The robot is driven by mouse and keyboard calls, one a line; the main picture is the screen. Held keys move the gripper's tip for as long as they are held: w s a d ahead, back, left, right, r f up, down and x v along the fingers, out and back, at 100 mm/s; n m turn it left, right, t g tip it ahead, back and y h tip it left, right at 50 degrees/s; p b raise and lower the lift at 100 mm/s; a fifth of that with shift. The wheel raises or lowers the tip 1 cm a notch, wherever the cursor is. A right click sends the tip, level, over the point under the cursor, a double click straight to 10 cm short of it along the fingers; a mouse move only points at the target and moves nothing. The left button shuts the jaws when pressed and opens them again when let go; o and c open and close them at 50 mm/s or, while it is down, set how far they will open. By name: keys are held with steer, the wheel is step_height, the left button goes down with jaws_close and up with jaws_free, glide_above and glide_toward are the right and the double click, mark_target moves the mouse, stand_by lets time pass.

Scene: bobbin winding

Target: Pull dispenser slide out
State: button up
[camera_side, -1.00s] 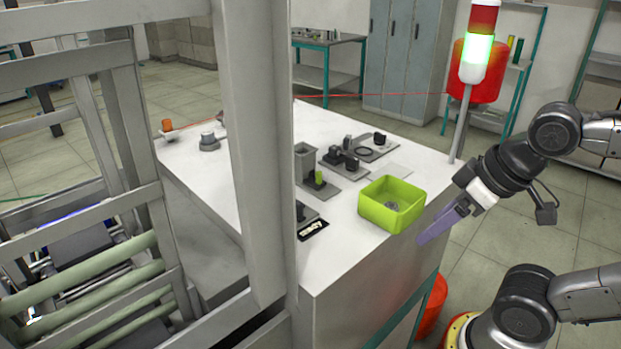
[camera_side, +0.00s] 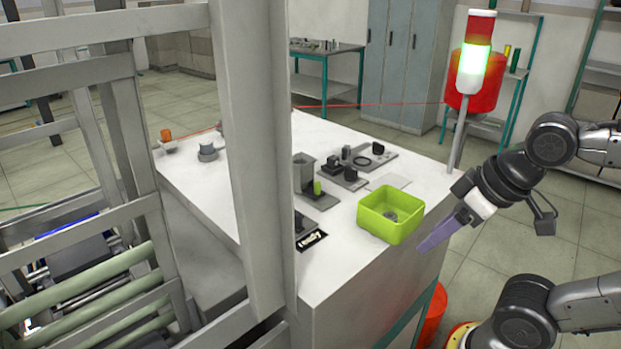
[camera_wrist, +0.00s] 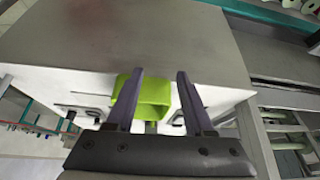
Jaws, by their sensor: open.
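The dispenser appears to be the small grey tower (camera_side: 303,172) on the white table, with a bright green piece (camera_side: 317,188) at its foot and a flat grey base under it. Its slide is too small to make out. My gripper (camera_side: 422,246) has long purple fingers and hangs off the table's right edge, just right of the green bin and well apart from the dispenser. In the wrist view the two fingers (camera_wrist: 160,75) are spread apart with nothing held between them.
A green open bin (camera_side: 393,236) holding a small grey part stands between my gripper and the dispenser. Black fixtures (camera_side: 350,165) sit behind it. A signal tower (camera_side: 475,62) rises at the table's right corner. A grey frame post (camera_side: 252,150) blocks part of the table.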

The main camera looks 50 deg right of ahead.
step_height(320, 180, up, 3)
steer(key=shift+f+m, duration=0.15)
steer(key=shift+m, duration=0.45)
steer(key=shift+c, duration=0.6)
steer(key=w+r+m+g, duration=0.3)
steer(key=w+r, duration=0.7)
steer(key=w, duration=0.1)
steer(key=m+g, duration=0.2)
steer(key=g, duration=0.1)
glide_above(318, 182)
step_height(318, 182, down, 5)
steer(key=shift+a+r, duration=0.1)
steer(key=shift+r, duration=0.05)
steer(key=shift+f, duration=3.95)
jaws_close()
